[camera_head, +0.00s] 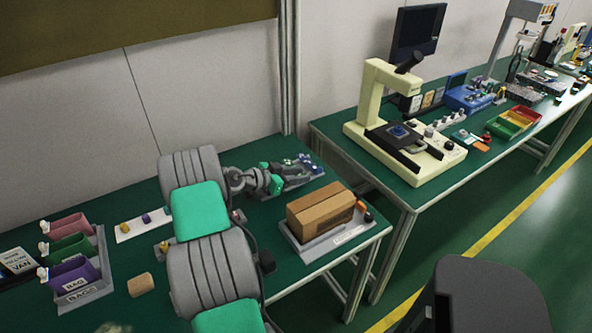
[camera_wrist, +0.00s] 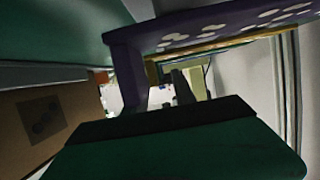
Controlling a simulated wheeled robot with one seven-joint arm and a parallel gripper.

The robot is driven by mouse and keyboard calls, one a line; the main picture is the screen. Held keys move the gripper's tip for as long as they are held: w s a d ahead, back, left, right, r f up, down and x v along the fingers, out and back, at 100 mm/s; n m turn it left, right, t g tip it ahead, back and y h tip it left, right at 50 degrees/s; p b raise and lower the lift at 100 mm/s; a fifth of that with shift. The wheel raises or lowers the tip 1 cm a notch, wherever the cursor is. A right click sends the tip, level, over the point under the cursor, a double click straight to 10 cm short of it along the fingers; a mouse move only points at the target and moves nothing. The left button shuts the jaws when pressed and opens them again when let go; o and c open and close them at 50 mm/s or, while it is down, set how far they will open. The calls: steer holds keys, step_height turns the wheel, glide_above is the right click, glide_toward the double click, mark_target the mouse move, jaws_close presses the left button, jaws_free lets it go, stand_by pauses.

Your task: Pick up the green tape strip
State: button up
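My gripper (camera_head: 300,170) is at the end of my outstretched arm, low over the back right of the near green bench. It is beside a small blue-purple piece with pale spots (camera_head: 315,163). A purple piece with white spots also fills the top of the wrist view (camera_wrist: 235,24), very close to the camera. A dark green block covers the bottom of that view. I cannot make out the green tape strip for certain in either view. My fingers are too small or hidden to show whether they are open or hold anything.
A cardboard box (camera_head: 320,212) stands on a grey tray (camera_head: 318,252) at the bench's right. A bin rack (camera_head: 98,287), a white strip (camera_head: 128,232) and a tan cylinder (camera_head: 141,285) are at the left. A cream microscope-like machine (camera_head: 377,88) stands on the far bench.

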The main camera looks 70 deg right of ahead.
steer(key=shift+s+d+f, duration=0.1)
steer(key=shift+s+d, duration=0.15)
jaws_close()
stand_by(0.4)
